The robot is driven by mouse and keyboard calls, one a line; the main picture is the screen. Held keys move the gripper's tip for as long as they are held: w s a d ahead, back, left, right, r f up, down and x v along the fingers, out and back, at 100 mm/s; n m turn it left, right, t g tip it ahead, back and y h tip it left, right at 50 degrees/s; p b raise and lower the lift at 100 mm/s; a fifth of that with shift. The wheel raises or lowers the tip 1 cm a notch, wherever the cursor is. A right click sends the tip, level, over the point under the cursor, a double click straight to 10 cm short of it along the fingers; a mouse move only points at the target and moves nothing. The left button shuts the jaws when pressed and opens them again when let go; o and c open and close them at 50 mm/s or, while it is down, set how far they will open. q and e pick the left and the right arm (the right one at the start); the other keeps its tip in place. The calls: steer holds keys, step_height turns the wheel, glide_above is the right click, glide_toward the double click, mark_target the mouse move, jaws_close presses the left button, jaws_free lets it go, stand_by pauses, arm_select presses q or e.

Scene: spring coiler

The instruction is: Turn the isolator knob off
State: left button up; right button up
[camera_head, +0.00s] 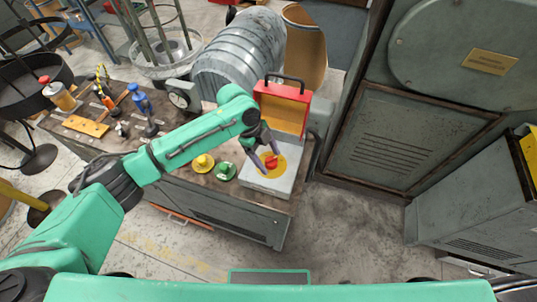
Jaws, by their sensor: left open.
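The isolator knob (270,161) is red and sits on a round yellow plate (280,170) on top of a pale grey box (256,183). The box stands at the right end of the wooden workbench. My left gripper (264,154) reaches in from the left, pointing down, with its open fingers right at the knob. I cannot tell whether the fingers touch it. The fingers partly cover the knob, so its exact angle is hard to read. My right gripper is out of view.
A yellow knob (203,163) and a green knob (226,170) lie to the left. Tall grey cabinets (380,140) stand at right. The floor in front is clear.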

arm_select(q)
jaws_close()
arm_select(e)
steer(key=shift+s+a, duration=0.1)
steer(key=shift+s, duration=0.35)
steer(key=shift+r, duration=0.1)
